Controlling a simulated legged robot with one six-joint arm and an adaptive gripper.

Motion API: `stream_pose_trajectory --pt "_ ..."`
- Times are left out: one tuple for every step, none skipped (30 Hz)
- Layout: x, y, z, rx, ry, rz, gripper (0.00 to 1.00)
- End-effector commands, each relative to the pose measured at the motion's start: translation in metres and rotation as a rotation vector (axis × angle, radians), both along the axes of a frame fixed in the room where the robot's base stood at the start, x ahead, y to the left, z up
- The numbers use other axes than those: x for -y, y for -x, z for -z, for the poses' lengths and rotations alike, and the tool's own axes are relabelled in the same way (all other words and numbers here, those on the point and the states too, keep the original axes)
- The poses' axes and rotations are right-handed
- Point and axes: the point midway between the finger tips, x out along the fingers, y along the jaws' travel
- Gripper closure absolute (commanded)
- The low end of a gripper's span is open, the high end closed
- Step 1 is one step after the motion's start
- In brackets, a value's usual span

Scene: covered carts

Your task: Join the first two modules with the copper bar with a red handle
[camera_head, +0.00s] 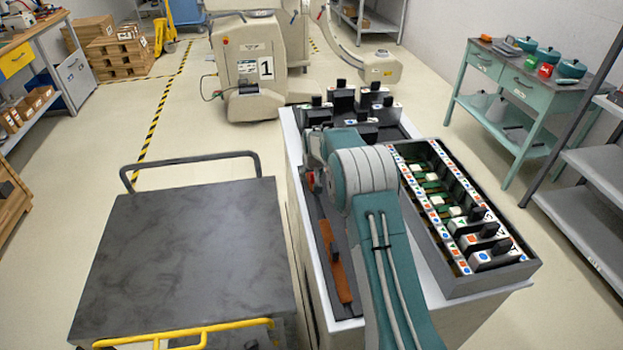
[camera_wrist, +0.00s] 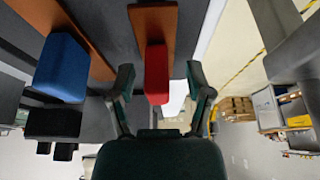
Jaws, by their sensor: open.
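The red handle (camera_wrist: 157,72) stands between my gripper's (camera_wrist: 160,82) two open fingers in the wrist view. A gap shows on each side, and nothing is gripped. Its copper bar (camera_wrist: 153,22) lies on a dark surface. In the head view my arm hides most of this bar and my gripper; a small red patch shows beside the arm, unclear what. White-topped modules with black handles (camera_head: 490,257) sit in a row in the near part of the grey case (camera_head: 513,279), right of my arm. I cannot tell which two are first.
A copper bar with a dark handle (camera_head: 341,272) lies in the dark tray left of my arm. A blue handle (camera_wrist: 62,68) and a black handle (camera_wrist: 52,123) stand left in the wrist view. Black-handled blocks (camera_head: 343,100) stand behind. An empty grey cart (camera_head: 185,260) is at left.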

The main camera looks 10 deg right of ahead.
Motion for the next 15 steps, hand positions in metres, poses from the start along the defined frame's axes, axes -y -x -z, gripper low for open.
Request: stream_pose_trajectory --pt "0.0001 0.0001 -0.0002 0.000 0.000 0.000 0.34" --pt "0.0002 0.0001 -0.0002 0.000 0.000 0.000 0.34" --pt "0.0002 0.0002 -0.0001 0.000 0.000 0.000 0.48" --pt "0.0002 0.0002 -0.0001 0.000 0.000 0.000 0.61" --pt "0.0002 0.0002 -0.0001 0.000 0.000 0.000 0.74" --pt "0.0001 0.0002 -0.0001 -0.001 0.000 0.000 0.92" --pt "0.0001 0.0002 -0.0001 -0.001 0.000 0.000 1.00" --pt "0.0001 0.0002 -0.0001 -0.001 0.000 0.000 1.00" --pt "0.0000 0.0002 0.0000 -0.001 0.000 0.000 1.00" --pt "0.0000 0.0002 0.0000 -0.001 0.000 0.000 1.00" --pt "0.0000 0.0002 0.0001 -0.001 0.000 0.000 1.00" --pt "0.0000 0.0001 -0.0001 -0.001 0.000 0.000 1.00" --pt "0.0000 0.0001 -0.0001 -0.001 0.000 0.000 1.00" --pt "0.0000 0.0001 -0.0001 -0.001 0.000 0.000 1.00" --pt "0.0000 0.0002 0.0001 -0.001 0.000 0.000 1.00"
